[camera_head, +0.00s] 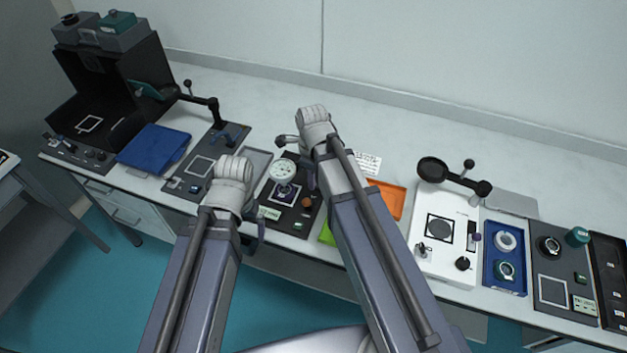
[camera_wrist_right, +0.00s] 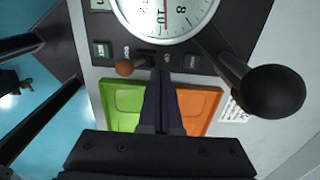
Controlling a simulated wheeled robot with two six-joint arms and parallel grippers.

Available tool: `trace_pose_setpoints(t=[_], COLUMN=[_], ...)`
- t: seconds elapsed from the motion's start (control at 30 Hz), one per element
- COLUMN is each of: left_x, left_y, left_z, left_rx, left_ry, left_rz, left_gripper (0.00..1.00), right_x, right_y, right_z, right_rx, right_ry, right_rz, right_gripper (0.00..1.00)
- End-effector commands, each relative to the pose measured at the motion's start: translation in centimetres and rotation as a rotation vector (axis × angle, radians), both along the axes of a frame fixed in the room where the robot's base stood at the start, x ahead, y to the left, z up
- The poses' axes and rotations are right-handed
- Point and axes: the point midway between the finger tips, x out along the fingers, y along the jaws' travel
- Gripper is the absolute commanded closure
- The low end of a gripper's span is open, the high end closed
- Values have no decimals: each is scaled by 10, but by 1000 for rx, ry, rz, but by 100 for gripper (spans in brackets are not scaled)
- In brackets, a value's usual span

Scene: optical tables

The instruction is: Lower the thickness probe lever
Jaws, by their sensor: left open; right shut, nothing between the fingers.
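The thickness gauge has a round white dial (camera_head: 284,171) on a dark base. The dial also shows at the top of the right wrist view (camera_wrist_right: 165,12). A lever with a black ball (camera_wrist_right: 272,92) sticks up on the gauge's far side, and its ball shows beside my right wrist in the head view (camera_head: 281,140). A small brown knob (camera_head: 307,202) sits near the base's right edge. My right gripper (camera_wrist_right: 163,78) is shut and empty, its tips near the dial's edge, apart from the black ball. My left gripper (camera_head: 257,228) is open and empty at the gauge's near left.
A green tray (camera_wrist_right: 122,100) and an orange tray (camera_head: 386,199) lie right of the gauge. A white instrument (camera_head: 432,260) stands farther right. A blue tray (camera_head: 153,147) and a dark instrument with an arm (camera_head: 209,167) are on the left. The rear bench is clear.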

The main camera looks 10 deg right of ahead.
Motion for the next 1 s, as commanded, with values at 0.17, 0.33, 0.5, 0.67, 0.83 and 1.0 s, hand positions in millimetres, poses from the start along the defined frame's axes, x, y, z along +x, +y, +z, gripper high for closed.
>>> trace_pose_setpoints(t=[0.17, 0.33, 0.5, 0.67, 0.83, 1.0], left_x=[0, 0, 0, 0, 0, 0], left_y=[0, 0, 0, 0, 0, 0], left_z=[18, 31, 42, 43, 42, 42], left_rx=[0, 0, 0, 0, 0, 0], left_ry=[0, 0, 0, 0, 0, 0], left_rz=[0, 0, 0, 0, 0, 0], left_gripper=[0, 0, 0, 0, 0, 0], right_x=[2, 4, 6, 6, 6, 6], right_y=[-1, -3, -4, -4, -4, -4], right_z=[18, 31, 42, 43, 42, 42], right_rx=[0, 0, 0, 0, 0, 0], right_ry=[0, 0, 0, 0, 0, 0], right_rz=[0, 0, 0, 0, 0, 0], right_gripper=[100, 100, 100, 100, 100, 100])
